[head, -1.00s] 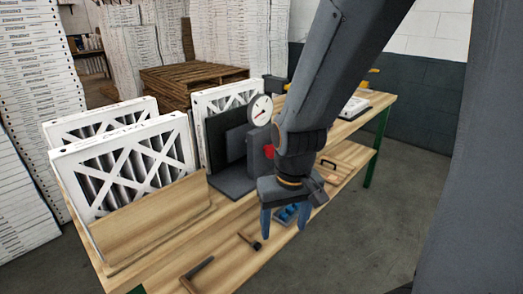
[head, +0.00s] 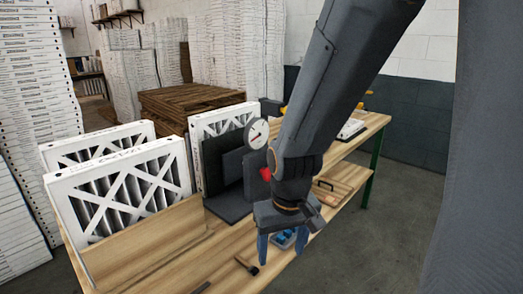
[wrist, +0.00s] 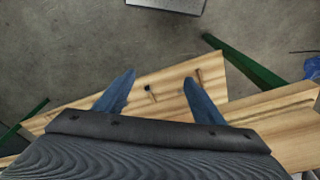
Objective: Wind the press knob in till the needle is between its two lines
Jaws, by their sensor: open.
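The dark grey press (head: 230,175) stands on the bench with a round white gauge (head: 256,133) on top. The gauge has a dark needle, but it is too small to tell where the needle sits against any lines. A red knob (head: 265,173) shows at the press's right side, partly hidden by my arm. My gripper (head: 281,248) is open and empty, pointing down, in front of and below the knob, apart from it. In the wrist view its two blue fingers (wrist: 159,78) are spread wide; the press and knob do not show there.
White-framed filters (head: 120,190) stand left of the press. A hammer-like tool (head: 247,265) lies on the bench front. A wooden tray (head: 335,190) lies to the right. Grey floor is free in front of the bench.

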